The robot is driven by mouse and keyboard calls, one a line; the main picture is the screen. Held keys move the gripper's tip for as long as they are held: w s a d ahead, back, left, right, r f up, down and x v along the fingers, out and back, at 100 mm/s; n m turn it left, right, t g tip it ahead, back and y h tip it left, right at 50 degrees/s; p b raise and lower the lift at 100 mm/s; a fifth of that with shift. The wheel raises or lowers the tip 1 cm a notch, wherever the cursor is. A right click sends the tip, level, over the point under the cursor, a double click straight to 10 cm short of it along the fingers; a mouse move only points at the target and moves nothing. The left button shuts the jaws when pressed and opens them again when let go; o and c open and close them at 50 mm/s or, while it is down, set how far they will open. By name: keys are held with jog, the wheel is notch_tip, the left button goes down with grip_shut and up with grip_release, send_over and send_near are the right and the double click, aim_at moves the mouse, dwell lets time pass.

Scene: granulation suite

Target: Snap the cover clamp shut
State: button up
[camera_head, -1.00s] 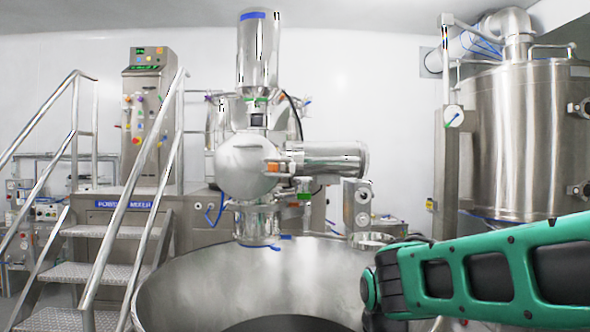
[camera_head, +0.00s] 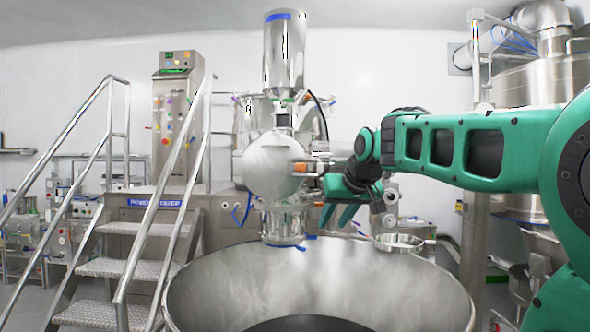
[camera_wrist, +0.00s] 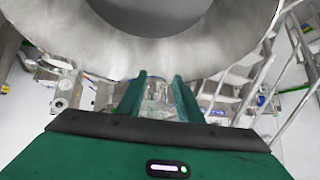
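The round steel cover (camera_head: 272,168) is on the front of the mixer, below a tall upright cylinder. A small orange part (camera_head: 299,167) sits at the cover's right edge; it may be the clamp, but it is too small to tell its state. My gripper (camera_head: 336,212) hangs in front of the mixer, right of and below the cover, fingers pointing down. In the wrist view my gripper (camera_wrist: 159,80) has its two green fingers apart, with nothing held between them. The clamp cannot be made out in the wrist view.
A large open steel bowl (camera_head: 205,285) fills the lower middle, below my gripper. Steps with handrails (camera_head: 125,268) stand at the left, beside a control column (camera_head: 174,125). A steel tank (camera_head: 520,84) stands at the right behind my arm.

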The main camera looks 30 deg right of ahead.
aim_at(300, 164)
jog(key=w+r+n+t, duration=0.15)
jog(key=w+r, duration=0.25)
jog(key=r, duration=0.5)
jog(key=w+r+n+t, duration=0.1)
jog(key=w+r+t, duration=0.25)
jog(key=r, duration=0.45)
jog(key=shift+m+g, duration=0.25)
jog(key=shift+g, duration=0.05)
jog(key=x, duration=0.7)
jog(key=a+x, duration=0.1)
jog(key=x, duration=0.2)
jog(key=shift+w+r, duration=0.15)
jog(key=shift+w, duration=0.25)
grip_shut()
jog(key=shift+a, duration=0.1)
